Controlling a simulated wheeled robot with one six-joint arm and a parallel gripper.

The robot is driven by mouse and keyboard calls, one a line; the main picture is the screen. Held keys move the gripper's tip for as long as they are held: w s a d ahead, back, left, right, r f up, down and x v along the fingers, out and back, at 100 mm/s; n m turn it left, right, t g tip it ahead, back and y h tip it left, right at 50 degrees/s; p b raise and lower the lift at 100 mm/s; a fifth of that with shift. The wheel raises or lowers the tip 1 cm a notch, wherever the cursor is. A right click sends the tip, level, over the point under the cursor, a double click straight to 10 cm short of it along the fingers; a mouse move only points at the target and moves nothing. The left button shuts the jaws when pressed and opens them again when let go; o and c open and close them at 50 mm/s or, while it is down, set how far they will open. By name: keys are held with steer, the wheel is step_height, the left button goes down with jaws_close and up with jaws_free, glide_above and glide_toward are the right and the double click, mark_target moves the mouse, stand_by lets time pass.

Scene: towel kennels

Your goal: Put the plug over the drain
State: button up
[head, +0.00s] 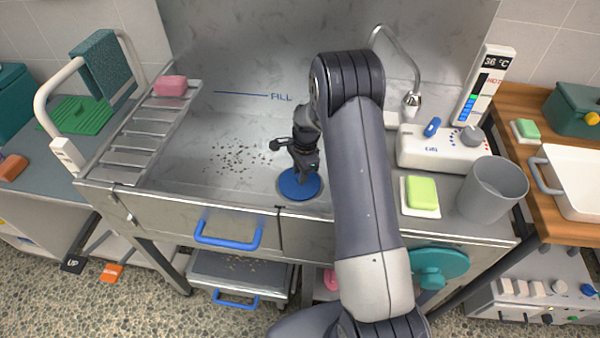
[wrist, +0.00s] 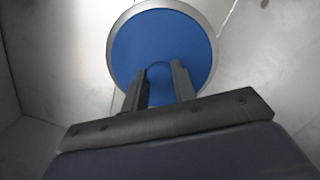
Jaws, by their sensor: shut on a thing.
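The plug is a round blue disc (head: 300,184) at the front of the steel basin. In the wrist view the blue disc (wrist: 160,30) has a pale grey ring around it; I cannot tell whether that ring is the plug's edge or the drain's rim. My gripper (head: 304,174) points down at the middle of the disc. In the wrist view the gripper's fingers (wrist: 161,72) are shut on a small blue knob at the disc's near side. No separate drain hole shows; the disc or my arm may hide it.
Dark specks (head: 238,158) lie on the basin floor. A slatted rack (head: 140,135) with a pink soap (head: 171,86) is at left. A faucet (head: 411,100), control box (head: 440,148), yellow-green soap (head: 422,193) and grey cup (head: 492,190) stand at right. My arm covers the basin's right part.

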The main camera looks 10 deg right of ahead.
stand_by(0.3)
steer(key=o, duration=1.1)
steer(key=r, duration=0.3)
steer(key=d+r, duration=0.1)
steer(key=r, duration=0.6)
steer(key=shift+w+d+r, duration=0.15)
steer(key=shift+w+r, duration=0.05)
steer(key=shift+r, duration=0.15)
steer(key=f, duration=0.3)
steer(key=a+f, duration=0.1)
steer(key=f, duration=0.7)
steer(key=shift+s+a, duration=0.15)
steer(key=shift+s, duration=0.05)
steer(key=shift+r+p, duration=0.45)
steer(key=shift+r, duration=0.1)
steer(key=shift+f, duration=0.1)
